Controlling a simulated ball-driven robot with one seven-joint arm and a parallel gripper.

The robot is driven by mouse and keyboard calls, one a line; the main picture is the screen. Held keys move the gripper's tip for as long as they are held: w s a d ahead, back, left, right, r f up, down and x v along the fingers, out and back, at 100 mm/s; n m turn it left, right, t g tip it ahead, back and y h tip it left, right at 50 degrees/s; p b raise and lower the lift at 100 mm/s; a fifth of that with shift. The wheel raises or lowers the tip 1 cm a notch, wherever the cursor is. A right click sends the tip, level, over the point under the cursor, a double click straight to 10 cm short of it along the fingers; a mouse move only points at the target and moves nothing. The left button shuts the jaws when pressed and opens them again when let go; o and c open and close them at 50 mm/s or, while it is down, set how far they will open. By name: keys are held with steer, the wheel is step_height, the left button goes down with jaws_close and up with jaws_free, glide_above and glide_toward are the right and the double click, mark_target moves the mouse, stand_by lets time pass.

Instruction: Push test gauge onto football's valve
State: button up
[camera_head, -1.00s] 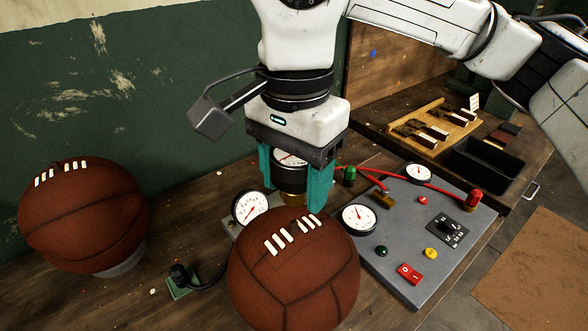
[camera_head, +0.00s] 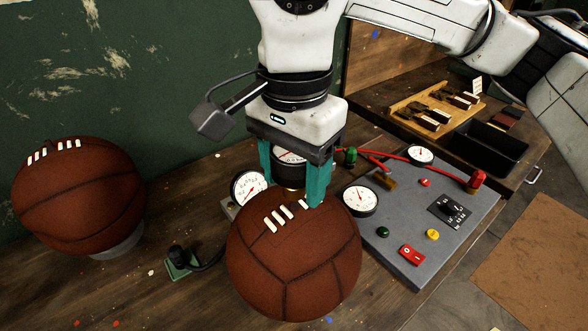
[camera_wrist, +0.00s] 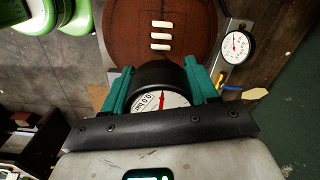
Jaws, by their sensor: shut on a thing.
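The test gauge (camera_head: 290,173) is a black round body with a white dial and a brass underside. It also shows in the wrist view (camera_wrist: 160,98). My gripper (camera_head: 292,190) is shut on it with teal fingers at its two sides. The laced brown leather football (camera_head: 295,270) stands just below and in front of it, and in the wrist view (camera_wrist: 145,35) it lies just beyond the gauge. The gauge's lower end is at the ball's upper back edge. The valve is hidden, and I cannot tell whether the gauge touches it.
A second laced ball (camera_head: 80,200) sits on a round stand at left. Dial gauges (camera_head: 248,187) and (camera_head: 360,200) stand close on both sides of my gripper. A grey control panel (camera_head: 400,235), black tray (camera_head: 485,155) and wooden tool rack (camera_head: 425,105) are at right.

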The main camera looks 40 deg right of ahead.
steer(key=shift+f+b, duration=1.35)
steer(key=shift+b, duration=0.4)
stand_by(1.2)
steer(key=o, duration=1.1)
step_height(320, 180, up, 11)
steer(key=shift+f, duration=0.1)
